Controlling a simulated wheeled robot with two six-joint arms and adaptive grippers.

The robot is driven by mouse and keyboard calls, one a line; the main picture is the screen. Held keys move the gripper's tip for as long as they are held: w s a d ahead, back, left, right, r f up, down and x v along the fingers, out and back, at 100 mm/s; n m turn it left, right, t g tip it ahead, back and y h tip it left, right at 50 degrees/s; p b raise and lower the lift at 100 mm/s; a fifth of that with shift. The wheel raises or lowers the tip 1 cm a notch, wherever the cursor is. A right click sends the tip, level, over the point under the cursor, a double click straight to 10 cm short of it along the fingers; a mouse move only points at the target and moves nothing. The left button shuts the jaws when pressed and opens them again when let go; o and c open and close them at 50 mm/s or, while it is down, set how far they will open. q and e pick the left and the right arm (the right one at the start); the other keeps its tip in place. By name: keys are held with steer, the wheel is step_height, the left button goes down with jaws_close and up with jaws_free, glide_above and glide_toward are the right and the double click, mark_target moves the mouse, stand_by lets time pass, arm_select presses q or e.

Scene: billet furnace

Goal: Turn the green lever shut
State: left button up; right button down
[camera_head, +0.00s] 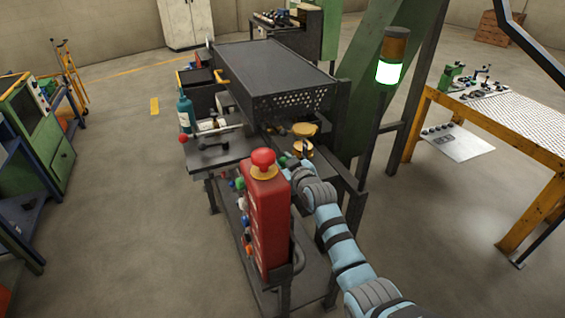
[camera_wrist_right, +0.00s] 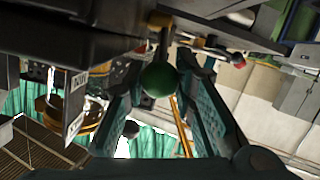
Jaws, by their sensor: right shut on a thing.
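The green lever shows in the right wrist view as a dark green ball knob (camera_wrist_right: 158,79) on a short stem, which runs up to a brassy joint under a dark edge. My right gripper (camera_wrist_right: 164,82) has its two teal-padded fingers on either side of the knob and is shut on it. In the head view my right arm reaches in from the lower right, and the right gripper (camera_head: 291,167) is partly hidden beside the red box. The knob in its grip cannot be made out there. My left gripper is in neither view.
A red box (camera_head: 268,225) with a red mushroom button (camera_head: 263,158) stands close left of my right arm. Behind is a dark furnace bench (camera_head: 275,70). A lit green lamp post (camera_head: 388,72) and a yellow-framed table (camera_head: 490,115) stand right.

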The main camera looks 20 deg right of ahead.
steer(key=shift+s+f+t+b, duration=0.2)
steer(key=shift+f+t+b, duration=0.3)
steer(key=shift+f+b, duration=0.15)
steer(key=shift+s+r+b, duration=0.15)
steer(key=shift+b, duration=0.15)
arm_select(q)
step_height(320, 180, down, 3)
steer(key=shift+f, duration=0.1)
arm_select(e)
steer(key=shift+r+t, duration=0.25)
steer(key=shift+t, duration=0.05)
steer(key=c, duration=1.3)
jaws_free()
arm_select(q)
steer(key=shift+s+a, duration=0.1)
arm_select(e)
steer(key=shift+s, duration=0.1)
steer(key=s, duration=0.4)
steer(key=s+r, duration=0.1)
steer(key=s, duration=0.6)
steer(key=shift+s+d+r, duration=0.25)
steer(key=shift+s+r, duration=0.05)
steer(key=shift+s, duration=0.1)
